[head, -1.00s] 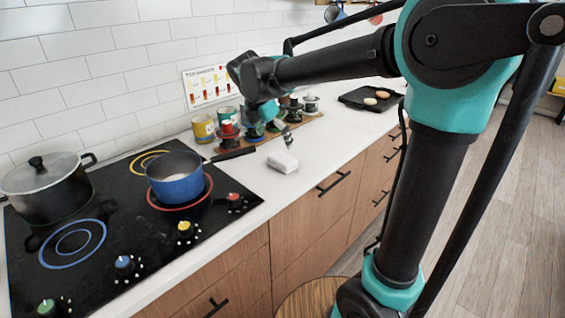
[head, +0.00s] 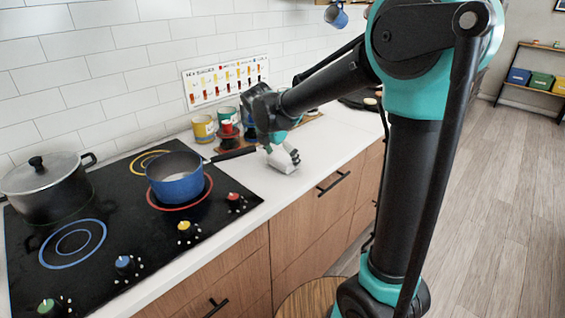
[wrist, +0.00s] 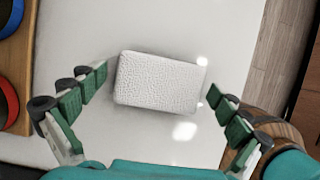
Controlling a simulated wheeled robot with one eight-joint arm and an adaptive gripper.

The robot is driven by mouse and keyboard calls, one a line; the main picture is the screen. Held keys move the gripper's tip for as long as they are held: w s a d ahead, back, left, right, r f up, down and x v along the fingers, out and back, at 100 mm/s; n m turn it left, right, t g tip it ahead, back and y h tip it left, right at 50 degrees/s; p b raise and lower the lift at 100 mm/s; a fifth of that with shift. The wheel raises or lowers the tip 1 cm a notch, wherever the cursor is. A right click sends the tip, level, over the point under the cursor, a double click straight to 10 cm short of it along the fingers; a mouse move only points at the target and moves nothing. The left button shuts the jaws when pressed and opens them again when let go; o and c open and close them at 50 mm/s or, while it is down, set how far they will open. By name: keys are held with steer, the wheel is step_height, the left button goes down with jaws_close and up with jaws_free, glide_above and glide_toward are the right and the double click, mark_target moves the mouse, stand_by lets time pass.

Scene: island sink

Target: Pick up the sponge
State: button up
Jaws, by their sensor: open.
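The sponge (wrist: 160,82) is a white, textured block lying flat on the white countertop. In the wrist view it sits between and slightly beyond the fingertips of my gripper (wrist: 158,92). The fingers are spread on its left and right, with a visible gap on each side. In the head view my gripper (head: 286,156) points down over the sponge (head: 284,166), just right of the stove, and hides part of it.
A blue saucepan (head: 176,182) on the stove has its dark handle (head: 234,154) reaching toward my gripper. A lidded pot (head: 45,185) stands at the left. A wooden board (wrist: 22,60) with coloured round items lies left of the sponge. Counter around the sponge is clear.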

mark_target(282, 157)
steer(key=c, duration=0.9)
step_height(282, 157, up, 20)
stand_by(0.3)
